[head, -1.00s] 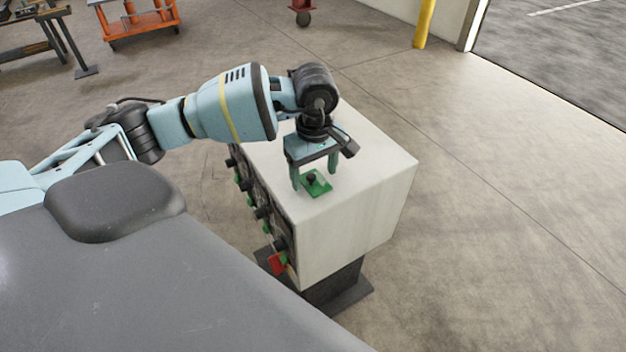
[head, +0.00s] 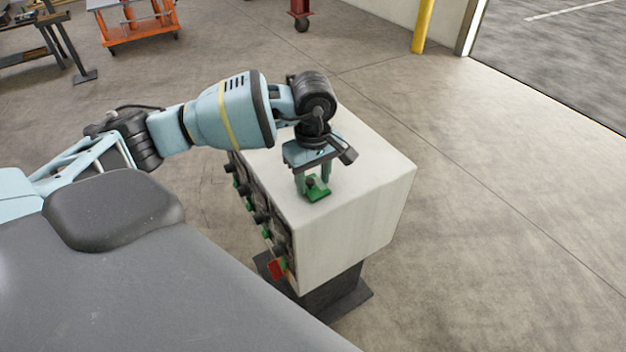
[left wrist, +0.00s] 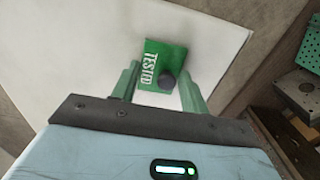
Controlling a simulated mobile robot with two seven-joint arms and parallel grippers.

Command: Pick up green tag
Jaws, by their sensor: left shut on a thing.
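The green tag (head: 318,194) lies on the white top of a cabinet (head: 364,177), near its front left edge. In the left wrist view the tag (left wrist: 155,57) shows white lettering and a dark round knob (left wrist: 166,80). My left gripper (head: 313,187) points down over the tag, its fingers on either side of the knob. It is shut on the tag by its knob; the exact finger contact is partly hidden. I cannot tell whether the tag is clear of the surface. My right gripper is not in view.
The cabinet's left face carries several dark knobs, green parts and a red tag (head: 277,268). An orange cart (head: 137,25) and a yellow post (head: 423,25) stand further back. The floor to the right is clear.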

